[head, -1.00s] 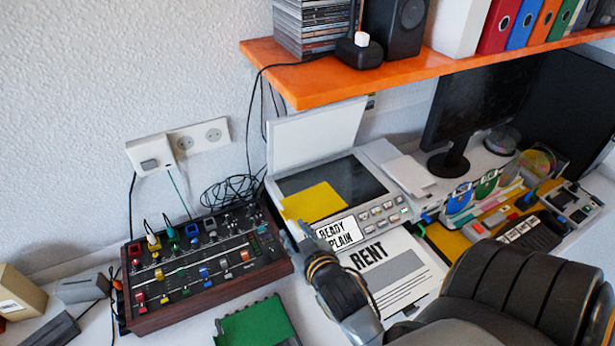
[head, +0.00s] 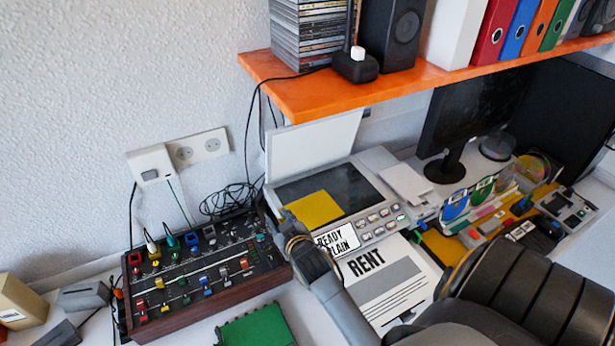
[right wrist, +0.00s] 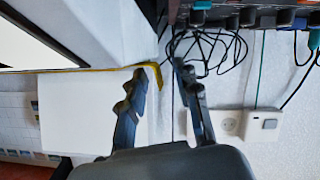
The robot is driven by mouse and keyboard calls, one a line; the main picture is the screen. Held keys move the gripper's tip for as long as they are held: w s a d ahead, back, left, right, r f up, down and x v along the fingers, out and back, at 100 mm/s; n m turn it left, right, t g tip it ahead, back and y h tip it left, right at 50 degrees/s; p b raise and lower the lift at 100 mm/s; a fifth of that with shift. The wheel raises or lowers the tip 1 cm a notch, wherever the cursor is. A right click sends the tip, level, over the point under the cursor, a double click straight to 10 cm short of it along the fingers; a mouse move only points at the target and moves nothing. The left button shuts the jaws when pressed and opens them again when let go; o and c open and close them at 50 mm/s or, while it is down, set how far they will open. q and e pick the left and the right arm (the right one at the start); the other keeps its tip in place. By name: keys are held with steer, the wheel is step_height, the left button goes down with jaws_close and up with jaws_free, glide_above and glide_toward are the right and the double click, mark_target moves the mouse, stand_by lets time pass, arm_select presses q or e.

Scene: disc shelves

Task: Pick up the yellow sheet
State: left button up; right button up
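The yellow sheet (head: 312,208) lies on the dark glass of the open flatbed scanner (head: 366,207), at the glass's left end. In the right wrist view the sheet (right wrist: 110,70) shows edge-on as a thin yellow strip, its end curling past the scanner's edge. My right gripper (head: 289,219) is at the scanner's front left corner, beside the sheet's near edge. In the right wrist view its two fingers (right wrist: 160,82) stand apart, with the sheet's curled end between their tips, nearer the left finger. I cannot tell whether they touch. My left gripper is not in view.
The scanner's white lid (head: 312,146) stands raised behind. A mixer panel (head: 196,268) with coloured knobs is close on the left, with black cables (head: 229,198) behind it. An orange shelf (head: 320,88) hangs above.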

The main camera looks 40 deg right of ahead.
jaws_close()
